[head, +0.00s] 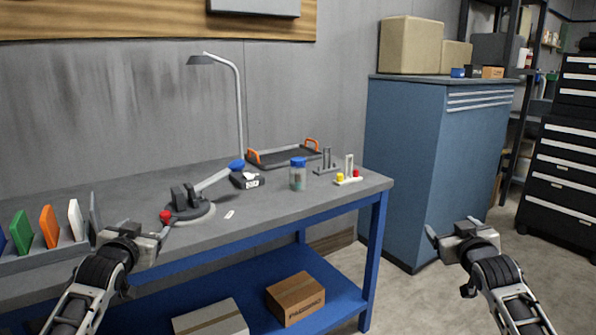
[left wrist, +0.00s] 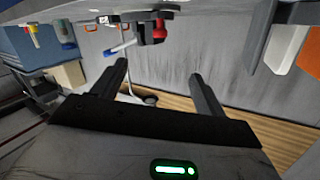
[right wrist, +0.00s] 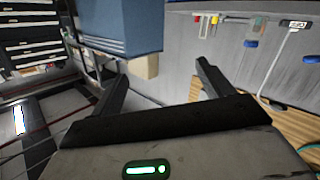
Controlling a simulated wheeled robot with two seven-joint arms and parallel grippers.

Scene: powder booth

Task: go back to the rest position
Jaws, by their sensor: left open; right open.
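My left gripper (head: 147,229) is open and empty in the head view, in front of the workbench's front edge at the left. In the left wrist view its two fingers (left wrist: 158,70) stand wide apart with nothing between them. My right gripper (head: 453,227) is open and empty, off the bench's right end, over the floor in front of the blue cabinet. In the right wrist view its fingers (right wrist: 162,70) are also apart with nothing held.
The grey workbench (head: 270,216) carries a clamp device with a red knob (head: 187,205), a blue-lidded jar (head: 298,175), a tray (head: 285,156), a lamp and a panel rack. Boxes (head: 296,298) sit on its lower shelf. The blue cabinet (head: 415,150) stands right.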

